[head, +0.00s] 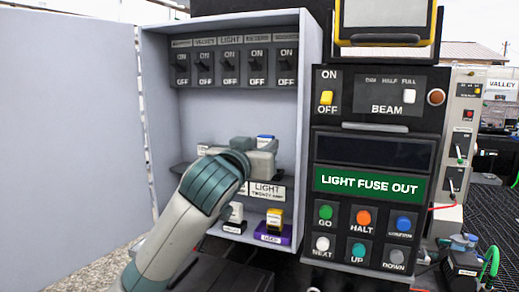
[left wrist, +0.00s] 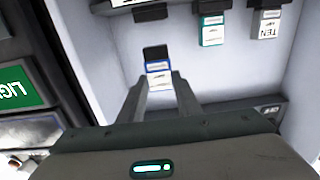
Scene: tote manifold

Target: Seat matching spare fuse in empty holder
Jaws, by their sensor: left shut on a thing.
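My left gripper (head: 262,155) reaches into the open grey cabinet, in front of its middle shelf. In the left wrist view my left gripper (left wrist: 159,88) is shut on a fuse with a blue band and white label (left wrist: 158,68). A black block lies just beyond this fuse; I cannot tell whether they are joined. A blue-topped piece (head: 265,138) shows behind the gripper in the head view. A label reading LIGHT TWENTY AMP (head: 268,190) is below the gripper. My right gripper is not in view.
Several breaker switches (head: 229,68) line the cabinet top. The cabinet door (head: 70,130) is open at left. A panel with a LIGHT FUSE OUT sign (head: 369,184) stands close at right. A teal fuse (left wrist: 212,28) and a grey TEN fuse (left wrist: 267,24) are beside the gripper.

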